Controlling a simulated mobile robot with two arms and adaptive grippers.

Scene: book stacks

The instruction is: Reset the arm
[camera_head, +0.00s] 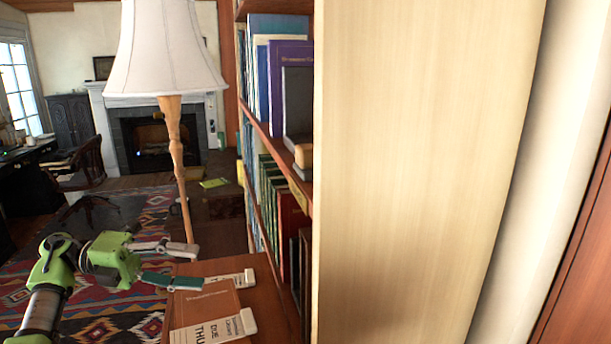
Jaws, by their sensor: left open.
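My left gripper (192,264) comes in from the lower left on a green and grey arm. Its two fingers are spread apart, with nothing between them. It hangs in front of and above the left part of a small wooden surface (268,300). On that surface lies a brown book or card (207,308) with white due-date cards (213,330) beside it. My right gripper is not in view.
A bookshelf (309,203) with several books stands right of the gripper. A large pale wooden panel (415,150) fills the right side close by. A floor lamp (168,50) stands behind the gripper. Beyond are a patterned rug (110,300), a chair (88,165) and a fireplace (150,140).

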